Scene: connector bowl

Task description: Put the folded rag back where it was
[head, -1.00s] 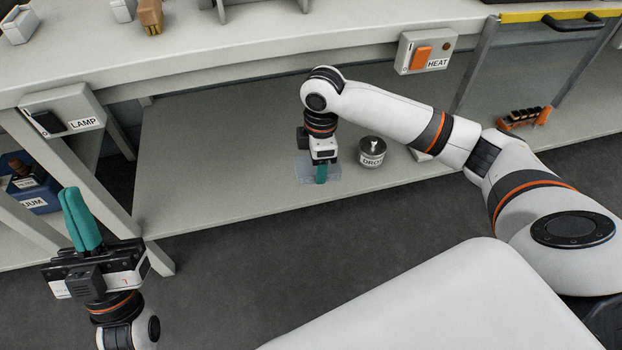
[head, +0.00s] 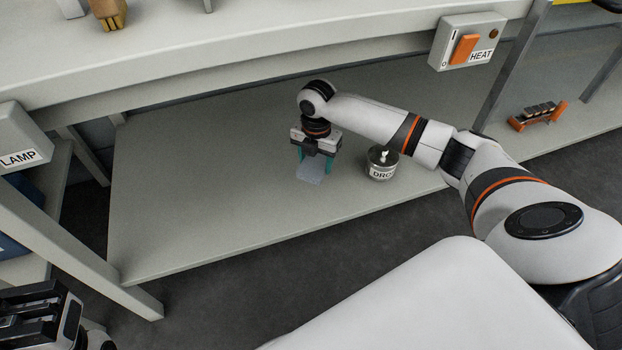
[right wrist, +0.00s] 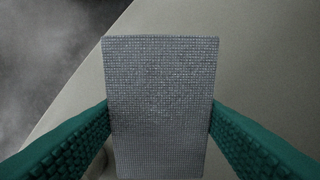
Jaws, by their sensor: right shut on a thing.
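The folded rag (head: 311,173) is a small grey-blue woven rectangle at the lower shelf, just below my right gripper. My right gripper (head: 315,163) points down with its green fingers on either side of the rag. In the right wrist view the rag (right wrist: 160,105) fills the middle, and both green fingers of the right gripper (right wrist: 160,120) press on its side edges. I cannot tell whether the rag touches the shelf. My left gripper (head: 40,318) is partly in view at the lower left corner; its fingertips are cut off.
A round tin marked "DRO" (head: 382,163) stands on the lower shelf (head: 210,200) close right of the right gripper. An orange rack (head: 538,115) stands farther right. The HEAT switch box (head: 468,42) hangs from the bench edge above. The shelf left of the gripper is clear.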

